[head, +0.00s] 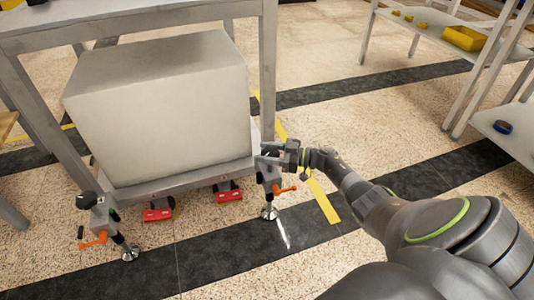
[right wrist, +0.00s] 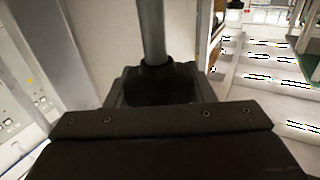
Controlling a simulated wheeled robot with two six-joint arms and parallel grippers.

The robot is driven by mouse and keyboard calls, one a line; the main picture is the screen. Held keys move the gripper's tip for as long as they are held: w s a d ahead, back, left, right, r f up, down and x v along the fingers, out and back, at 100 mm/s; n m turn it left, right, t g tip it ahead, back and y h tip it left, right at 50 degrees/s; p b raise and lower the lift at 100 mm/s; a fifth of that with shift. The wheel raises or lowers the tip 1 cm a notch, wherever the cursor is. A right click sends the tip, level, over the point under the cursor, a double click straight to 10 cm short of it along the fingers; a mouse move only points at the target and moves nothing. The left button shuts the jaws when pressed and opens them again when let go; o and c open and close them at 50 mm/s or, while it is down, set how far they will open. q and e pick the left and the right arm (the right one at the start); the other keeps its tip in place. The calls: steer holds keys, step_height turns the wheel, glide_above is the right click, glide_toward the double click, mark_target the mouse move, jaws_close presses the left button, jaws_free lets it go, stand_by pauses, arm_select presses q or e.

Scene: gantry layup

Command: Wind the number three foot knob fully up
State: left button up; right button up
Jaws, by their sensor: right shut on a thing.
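A grey metal frame (head: 268,70) stands on feet, with a leveling foot at its front right corner. My right gripper (head: 272,152) is at that corner, shut on the black foot knob, which shows in the right wrist view (right wrist: 160,82) with a grey rod (right wrist: 151,28) rising from it. Below the gripper are an orange lever (head: 285,190) and a round metal foot pad (head: 268,212) at the floor. In the head view the gripper mostly hides the knob. No number is readable. The left gripper is not in view.
Another black knob (head: 88,200), orange lever (head: 95,240) and foot pad (head: 130,254) are at the front left corner. A large grey block (head: 165,110) sits in the frame. Red items (head: 158,214) lie under it. A shelf (head: 440,35) stands back right. Floor right of the frame is open.

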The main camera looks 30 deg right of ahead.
steer(key=shift+r, duration=0.1)
steer(key=o, duration=1)
steer(key=shift+d, duration=0.1)
steer(key=p+v, duration=0.1)
steer(key=v, duration=1.6)
steer(key=shift+s+d+p, duration=0.1)
steer(key=shift+d+p, duration=0.05)
steer(key=shift+p, duration=0.15)
